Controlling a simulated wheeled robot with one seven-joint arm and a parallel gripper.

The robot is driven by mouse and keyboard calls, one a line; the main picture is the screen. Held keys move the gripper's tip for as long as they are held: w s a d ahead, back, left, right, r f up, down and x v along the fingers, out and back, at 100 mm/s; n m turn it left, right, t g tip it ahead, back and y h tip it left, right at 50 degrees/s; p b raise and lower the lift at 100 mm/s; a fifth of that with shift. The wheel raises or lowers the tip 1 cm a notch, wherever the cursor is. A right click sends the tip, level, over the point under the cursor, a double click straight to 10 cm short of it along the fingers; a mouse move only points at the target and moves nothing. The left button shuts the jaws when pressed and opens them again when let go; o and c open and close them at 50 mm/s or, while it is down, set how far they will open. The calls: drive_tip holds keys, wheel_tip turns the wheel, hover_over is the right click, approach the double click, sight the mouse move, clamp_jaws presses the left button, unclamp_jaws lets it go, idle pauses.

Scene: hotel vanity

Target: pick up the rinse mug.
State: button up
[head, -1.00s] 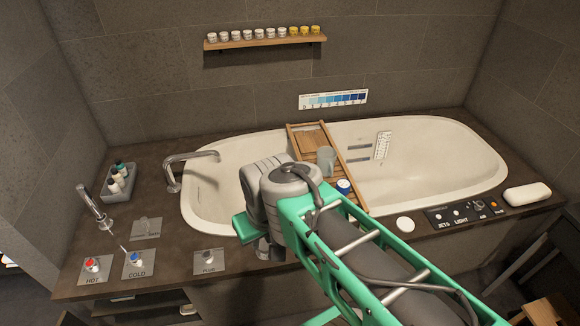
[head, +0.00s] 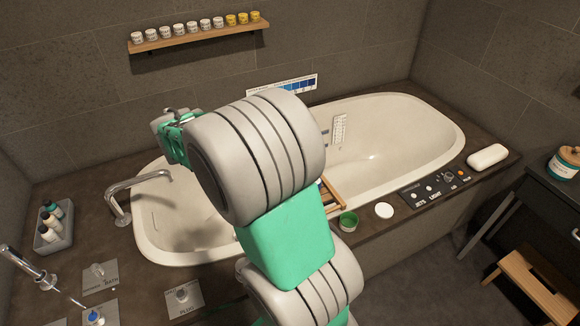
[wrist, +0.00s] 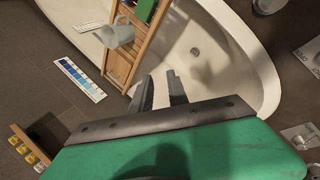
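The rinse mug (wrist: 118,34) is a pale grey mug with a handle. In the head view my arm hides the mug and most of the caddy; only the caddy's near end (head: 332,195) shows. My gripper (wrist: 160,76) has its two fingers apart with nothing between them. In the wrist view the fingers are below and right of the mug, clear of it, with the white tub behind. The fingertips cannot be made out in the head view.
The tub (head: 405,140) lies under the caddy. A shelf of small jars (head: 200,37) and a blue colour strip (wrist: 82,78) are on the wall. A green round container (head: 348,221) and a white disc (head: 384,210) are on the front deck. A tap (head: 125,195) stands left.

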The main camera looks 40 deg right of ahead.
drive_tip(key=d+f+n+g+h+b, duration=0.1)
drive_tip(key=d+f+n+h, duration=0.1)
drive_tip(key=d+f, duration=0.5)
drive_tip(key=w+d+f+n+g+h+b, duration=0.1)
drive_tip(key=d+f+n+h, duration=0.2)
drive_tip(key=d+f+n, duration=0.2)
drive_tip(key=w+d+f+n+g+h+b, duration=0.1)
drive_tip(key=d+f+n+h, duration=0.2)
drive_tip(key=d+f, duration=0.5)
drive_tip(key=shift+d+f+n+g+b, duration=0.2)
drive_tip(key=shift+d+n, duration=0.05)
drive_tip(key=shift+d, duration=0.25)
drive_tip(key=shift+d+f+n+g+b, duration=0.15)
drive_tip(key=shift+d+n+g+b, duration=0.1)
drive_tip(key=shift+d, duration=0.2)
drive_tip(key=x, duration=0.7)
drive_tip(key=shift+s+d, duration=0.25)
drive_tip(key=shift+s, duration=0.05)
drive_tip(key=shift+d, duration=0.15)
clamp_jaws()
